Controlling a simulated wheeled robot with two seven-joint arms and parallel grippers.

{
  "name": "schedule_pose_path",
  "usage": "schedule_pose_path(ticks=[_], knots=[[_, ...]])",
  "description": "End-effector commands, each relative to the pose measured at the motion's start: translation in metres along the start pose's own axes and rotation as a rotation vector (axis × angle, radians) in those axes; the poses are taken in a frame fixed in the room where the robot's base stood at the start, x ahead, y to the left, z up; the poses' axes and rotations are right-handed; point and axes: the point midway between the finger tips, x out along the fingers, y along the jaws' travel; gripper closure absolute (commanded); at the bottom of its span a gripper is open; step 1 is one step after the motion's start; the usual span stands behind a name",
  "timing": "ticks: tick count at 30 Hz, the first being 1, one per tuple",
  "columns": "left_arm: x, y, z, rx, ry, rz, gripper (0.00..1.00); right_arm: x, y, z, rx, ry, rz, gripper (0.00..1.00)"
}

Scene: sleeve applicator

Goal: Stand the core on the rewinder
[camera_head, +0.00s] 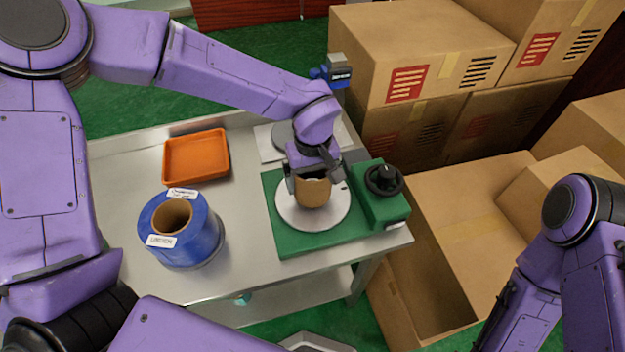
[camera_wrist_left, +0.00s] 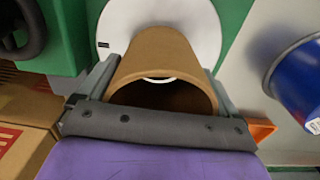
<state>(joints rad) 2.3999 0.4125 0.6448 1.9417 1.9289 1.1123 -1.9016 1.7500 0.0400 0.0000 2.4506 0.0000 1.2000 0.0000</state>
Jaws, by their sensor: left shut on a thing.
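The core (camera_head: 313,194), a brown cardboard tube, is upright over the round white plate (camera_head: 312,220) of the green rewinder (camera_head: 283,243). My left gripper (camera_head: 315,180) is shut on the core from above, one finger on each side. In the left wrist view the core (camera_wrist_left: 160,52) sits between the fingers, its near end open and its far end over the white plate (camera_wrist_left: 205,25). I cannot tell whether its lower end touches the plate. The plate's centre is hidden by the core. My right gripper is out of view.
A black knob (camera_head: 384,180) is on the rewinder's right. A blue roll (camera_head: 190,246) with a brown core and white labels stands on the steel table (camera_head: 245,281) at left. An orange tray (camera_head: 196,156) lies behind it. Cardboard boxes (camera_head: 415,60) crowd the right.

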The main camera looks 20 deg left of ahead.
Motion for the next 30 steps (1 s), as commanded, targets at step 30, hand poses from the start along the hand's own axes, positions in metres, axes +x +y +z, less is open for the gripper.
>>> schedule_pose_path(ticks=[30], knots=[[-0.035,0.001,-0.001,-0.003,0.003,0.007,0.00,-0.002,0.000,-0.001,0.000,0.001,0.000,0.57]])
